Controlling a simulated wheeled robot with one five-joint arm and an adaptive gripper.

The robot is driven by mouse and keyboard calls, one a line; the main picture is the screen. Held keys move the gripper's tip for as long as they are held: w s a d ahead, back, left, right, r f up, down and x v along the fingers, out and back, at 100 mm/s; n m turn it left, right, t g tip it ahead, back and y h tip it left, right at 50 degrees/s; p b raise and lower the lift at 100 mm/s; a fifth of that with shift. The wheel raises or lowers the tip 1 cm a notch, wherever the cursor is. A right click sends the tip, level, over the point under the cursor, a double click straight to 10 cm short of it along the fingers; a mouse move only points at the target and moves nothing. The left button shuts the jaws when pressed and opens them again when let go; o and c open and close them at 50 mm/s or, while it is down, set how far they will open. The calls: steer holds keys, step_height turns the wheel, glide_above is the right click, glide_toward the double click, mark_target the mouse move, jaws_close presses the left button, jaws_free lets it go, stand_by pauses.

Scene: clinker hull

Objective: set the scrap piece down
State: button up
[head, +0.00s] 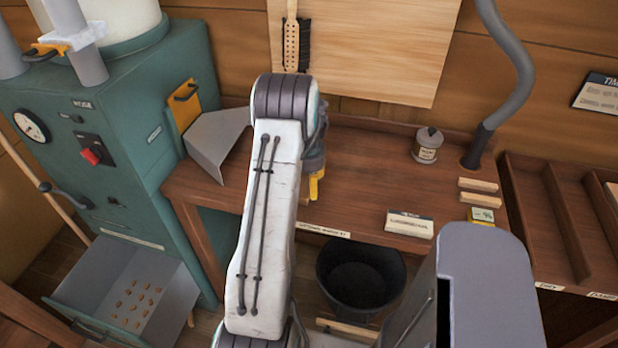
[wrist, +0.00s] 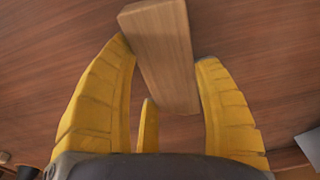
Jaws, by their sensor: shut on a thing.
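The scrap piece (wrist: 163,52) is a plain pale-brown wooden block. In the wrist view it sits between the yellow fingers of my gripper (wrist: 166,90), which is shut on it. The block slants across the picture, its far end reaching past the fingertips. The brown wooden bench top (head: 360,180) lies beyond it; I cannot tell whether the block touches it. In the head view my arm hides the block, and only a bit of yellow finger of my gripper (head: 314,187) shows over the bench.
A grey metal chute (head: 215,145) stands left on the bench. A small tin (head: 427,146), a grey hose (head: 510,80), wood strips (head: 478,192) and a label block (head: 409,224) are to the right. A black bucket (head: 360,280) stands below. The bench middle is clear.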

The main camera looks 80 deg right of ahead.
steer(key=shift+f, duration=0.15)
steer(key=o, duration=1.2)
